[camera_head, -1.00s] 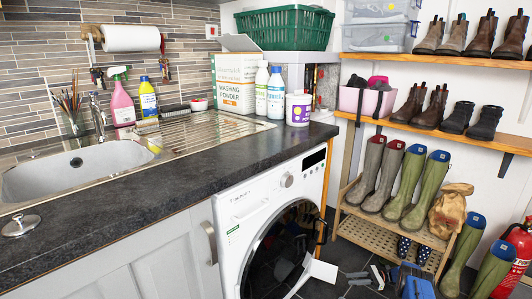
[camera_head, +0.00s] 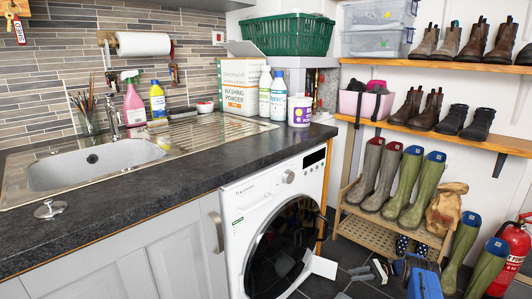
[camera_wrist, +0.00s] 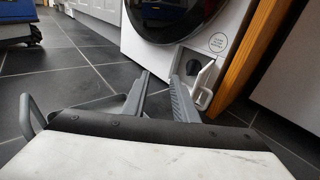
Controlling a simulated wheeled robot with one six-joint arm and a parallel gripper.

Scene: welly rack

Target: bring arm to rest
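In the wrist view my gripper (camera_wrist: 159,78) points over the dark tiled floor. Its two grey fingers stand apart with bare floor between them, and nothing is held. Beyond the fingertips is the lower front of the white washing machine (camera_wrist: 170,42). Its small white flap (camera_wrist: 205,76) hangs open beside a dark round filter opening (camera_wrist: 192,67). In the head view the washing machine (camera_head: 240,205) stands under the counter and its flap (camera_head: 320,266) sticks out low at the right. Blue and grey parts of my arm show at the bottom right; the fingers are not clear there.
A wooden boot rack (camera_head: 385,230) with tall wellies stands right of the machine. More wellies (camera_head: 485,268) and a red fire extinguisher (camera_head: 515,245) stand at the far right. A wooden post (camera_wrist: 245,58) is close right of the flap.

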